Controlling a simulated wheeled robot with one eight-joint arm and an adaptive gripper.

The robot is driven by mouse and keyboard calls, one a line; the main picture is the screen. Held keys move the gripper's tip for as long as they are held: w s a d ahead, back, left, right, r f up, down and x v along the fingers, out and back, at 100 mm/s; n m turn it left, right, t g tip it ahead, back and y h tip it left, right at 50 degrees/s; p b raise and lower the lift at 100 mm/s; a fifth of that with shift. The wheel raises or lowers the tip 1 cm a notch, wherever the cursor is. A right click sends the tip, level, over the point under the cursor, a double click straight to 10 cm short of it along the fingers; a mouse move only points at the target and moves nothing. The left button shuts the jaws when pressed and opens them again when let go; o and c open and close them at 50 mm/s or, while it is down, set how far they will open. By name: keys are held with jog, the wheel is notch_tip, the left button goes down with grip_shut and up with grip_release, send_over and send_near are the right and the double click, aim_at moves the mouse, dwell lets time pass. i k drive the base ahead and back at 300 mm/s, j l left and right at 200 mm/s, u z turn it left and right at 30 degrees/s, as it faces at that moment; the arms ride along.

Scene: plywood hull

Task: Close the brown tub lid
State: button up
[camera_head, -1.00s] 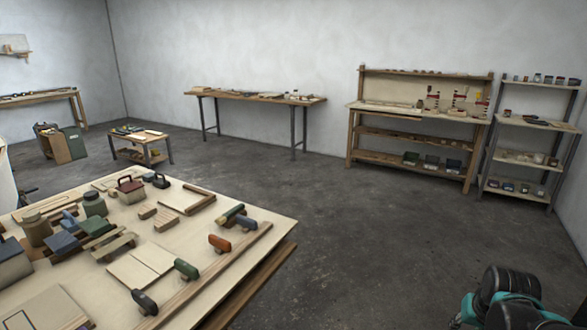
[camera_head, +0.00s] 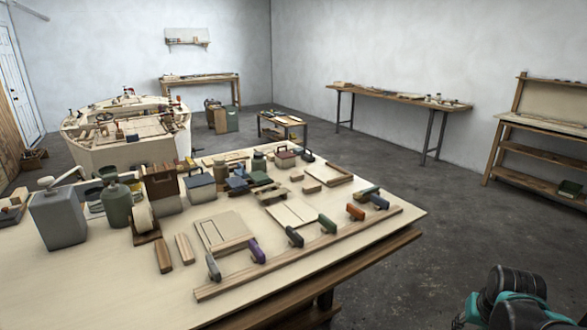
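A brown box-like thing (camera_head: 160,183), which may be the brown tub, stands among the containers on the near plywood-topped table. Its brown upper part looks raised above a paler lower part. It is too small to tell how its lid sits. A blue-grey lidded container (camera_head: 200,187) stands just to its right. My arm shows at the bottom right as black and teal links, well apart from the table's containers. My gripper's fingertips do not show.
The near table (camera_head: 330,262) has clamps along its right edge. A grey canister (camera_head: 58,218) and a green canister (camera_head: 117,203) stand at its left. A boat hull (camera_head: 125,150) stands behind. Grey floor (camera_head: 440,205) to the right is clear.

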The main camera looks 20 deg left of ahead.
aim_at(163, 185)
jog(key=u, duration=0.45)
jog(key=k+j+u, duration=0.1)
jog(key=u, duration=0.35)
jog(key=j+u, duration=0.15)
jog(key=u, duration=0.25)
jog(key=j+u, duration=0.1)
jog(key=u, duration=0.35)
jog(key=k+l+z, duration=0.1)
jog(key=z, duration=0.15)
